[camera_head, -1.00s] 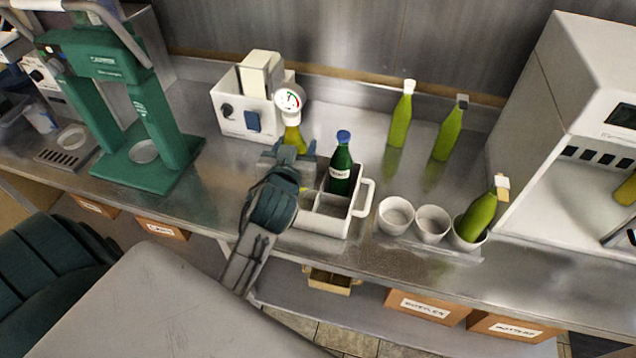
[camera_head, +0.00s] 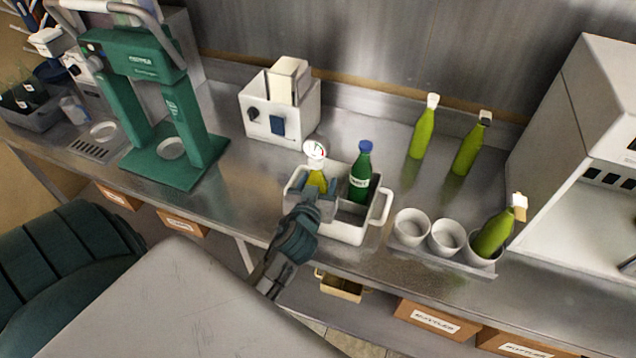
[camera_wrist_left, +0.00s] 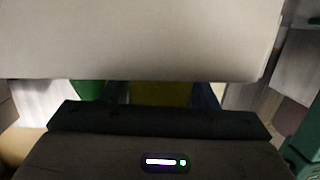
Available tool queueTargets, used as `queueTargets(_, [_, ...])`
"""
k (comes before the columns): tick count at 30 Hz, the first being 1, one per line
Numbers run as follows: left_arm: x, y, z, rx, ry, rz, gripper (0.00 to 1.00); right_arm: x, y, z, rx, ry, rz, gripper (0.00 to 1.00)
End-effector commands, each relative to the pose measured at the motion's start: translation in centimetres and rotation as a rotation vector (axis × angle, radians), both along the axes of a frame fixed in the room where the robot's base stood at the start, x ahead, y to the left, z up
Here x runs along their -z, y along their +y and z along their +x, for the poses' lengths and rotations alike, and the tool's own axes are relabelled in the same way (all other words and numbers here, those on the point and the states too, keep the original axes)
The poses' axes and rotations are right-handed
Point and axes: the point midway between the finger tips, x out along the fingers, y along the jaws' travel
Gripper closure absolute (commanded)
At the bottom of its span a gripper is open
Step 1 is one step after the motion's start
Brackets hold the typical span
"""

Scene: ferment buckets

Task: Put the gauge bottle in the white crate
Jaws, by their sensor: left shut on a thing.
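The gauge bottle (camera_head: 316,180) is yellow-green with a round white dial on top. It stands about upright in the left part of the white crate (camera_head: 347,232), its lower part hidden by the crate and my gripper. My left gripper (camera_head: 318,190) is shut on it at the crate's near left. In the left wrist view, a yellow-green strip of the bottle (camera_wrist_left: 160,94) shows between the fingers. A pale surface fills the upper part of that view. A dark green bottle with a blue cap (camera_head: 362,175) stands in the crate's back right compartment. My right gripper is not in view.
White cups (camera_head: 411,226) stand on a tray right of the crate, one holding a tilted green bottle (camera_head: 494,232). Two green bottles (camera_head: 424,130) stand behind. A white box device (camera_head: 281,108) is behind the crate, a green press (camera_head: 165,110) left.

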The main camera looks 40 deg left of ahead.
Motion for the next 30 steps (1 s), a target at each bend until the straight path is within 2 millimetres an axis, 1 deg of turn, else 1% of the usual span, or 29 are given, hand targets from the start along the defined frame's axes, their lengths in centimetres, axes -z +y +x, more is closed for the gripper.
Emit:
queueTargets(3, [0.1, 0.0, 0.1, 0.001, -0.004, 0.000, 0.92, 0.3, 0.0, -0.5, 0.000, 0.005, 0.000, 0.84])
queueTargets(4, [0.1, 0.0, 0.0, 0.000, 0.000, 0.000, 0.41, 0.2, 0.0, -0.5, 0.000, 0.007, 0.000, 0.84])
queueTargets(6, [0.1, 0.0, 0.0, 0.000, 0.000, 0.000, 0.27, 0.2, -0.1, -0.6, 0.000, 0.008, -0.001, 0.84])
queueTargets(7, [0.1, 0.0, 0.0, 0.000, 0.000, 0.000, 0.25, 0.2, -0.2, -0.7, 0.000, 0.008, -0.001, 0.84])
queueTargets(16, [-0.1, 0.0, 0.0, 0.000, 0.000, 0.000, 0.25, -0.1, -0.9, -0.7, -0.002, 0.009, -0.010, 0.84])
queueTargets(19, [0.0, -0.3, -0.7, 0.000, 0.000, -0.002, 0.25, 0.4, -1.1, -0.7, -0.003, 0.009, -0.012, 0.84])
queueTargets(23, [-0.2, -1.1, -2.9, -0.001, 0.000, -0.004, 0.25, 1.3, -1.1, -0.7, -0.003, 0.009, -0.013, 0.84])
queueTargets(27, [-0.8, -2.2, -5.9, -0.003, 0.001, -0.005, 0.25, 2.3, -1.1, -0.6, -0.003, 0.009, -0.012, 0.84])
queueTargets(30, [-1.3, -3.0, -7.7, -0.003, 0.000, -0.006, 0.25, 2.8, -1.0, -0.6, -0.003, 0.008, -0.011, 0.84])
